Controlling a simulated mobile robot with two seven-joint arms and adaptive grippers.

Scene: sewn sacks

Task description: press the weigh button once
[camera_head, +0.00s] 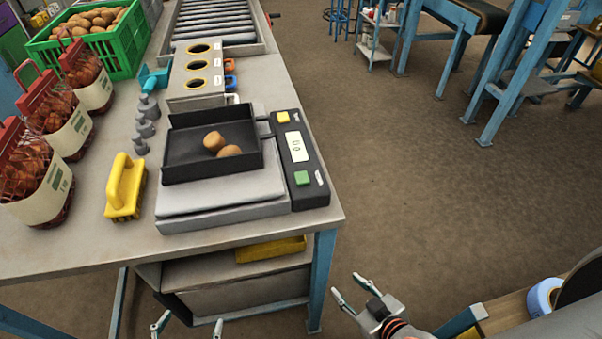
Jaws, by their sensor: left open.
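A scale (218,204) with a grey platform stands near the table's front right corner. Its black control panel (309,196) is on the right side, with a green button (302,178) near the front, a yellow button (283,117) at the back and a white display (296,146) between them. The button labels are too small to read. A black tray (183,147) on the scale holds two brown potatoes (214,141). My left gripper (189,324) is open at the bottom edge, in front of the table. My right gripper (346,284) is open and empty, off the table's right corner, apart from the panel.
A yellow-handled tool (125,188) and grey weights (146,107) lie left of the scale. Filled red net sacks (86,77) line the left side, with a green crate (127,45) of potatoes behind. A holed block (196,97) and roller conveyor (214,22) are beyond.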

